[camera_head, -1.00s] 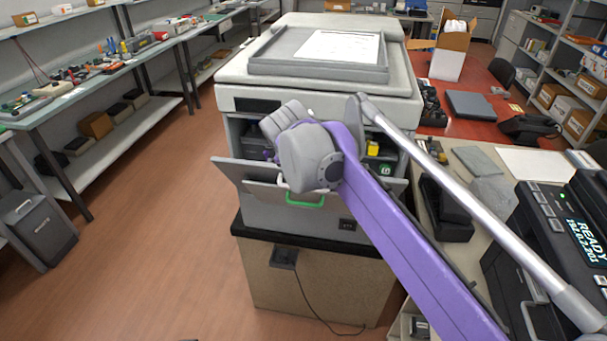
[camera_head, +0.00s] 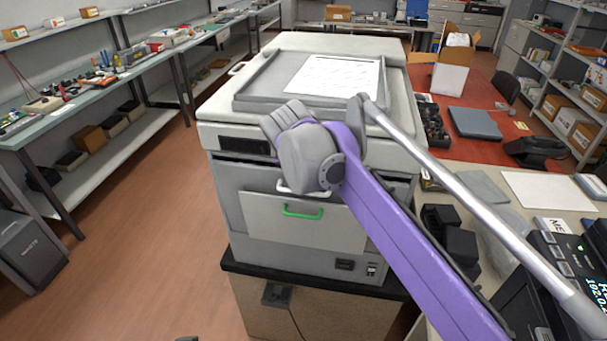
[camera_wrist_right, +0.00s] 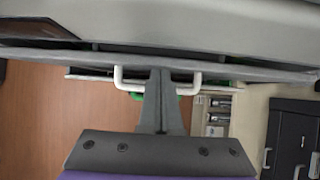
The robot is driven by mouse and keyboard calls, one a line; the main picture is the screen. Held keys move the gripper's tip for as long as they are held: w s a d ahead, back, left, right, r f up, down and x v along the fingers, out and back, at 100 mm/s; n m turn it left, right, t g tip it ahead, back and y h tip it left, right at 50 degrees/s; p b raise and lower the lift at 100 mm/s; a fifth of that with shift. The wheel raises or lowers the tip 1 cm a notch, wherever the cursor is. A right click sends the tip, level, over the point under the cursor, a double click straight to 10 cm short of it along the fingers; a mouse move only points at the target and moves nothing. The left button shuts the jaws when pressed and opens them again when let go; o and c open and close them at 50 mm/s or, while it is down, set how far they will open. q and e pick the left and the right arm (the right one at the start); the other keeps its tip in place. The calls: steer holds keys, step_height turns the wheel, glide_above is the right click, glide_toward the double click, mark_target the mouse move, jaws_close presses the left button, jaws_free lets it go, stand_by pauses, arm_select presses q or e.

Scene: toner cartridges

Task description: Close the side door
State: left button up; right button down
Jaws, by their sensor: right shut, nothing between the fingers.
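The side door (camera_head: 345,228) is the light panel with a green handle (camera_head: 303,211) and a white handle (camera_head: 290,188) on the front of the grey printer (camera_head: 222,140). It stands upright against the printer body and the inside is hidden. A dark gap shows along its upper edge in the wrist view; I cannot tell whether it is fully flush. My right gripper (camera_wrist_right: 160,74) is shut and empty, its fingertips at the white handle (camera_wrist_right: 119,78) and close to the door. In the head view my wrist hides the fingertips.
The printer stands on a cabinet (camera_head: 300,315) with a black top. A grey side table with black parts (camera_head: 450,235) stands to the right, before a red table (camera_head: 470,165). A shelf bench (camera_head: 130,140) lines the left. The floor between is free.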

arm_select(q)
steer(key=shift+w+r, duration=0.1)
steer(key=shift+w, duration=0.25)
arm_select(e)
steer(key=shift+w+d, duration=0.1)
steer(key=shift+w, duration=0.2)
arm_select(q)
steer(key=shift+d, duration=0.1)
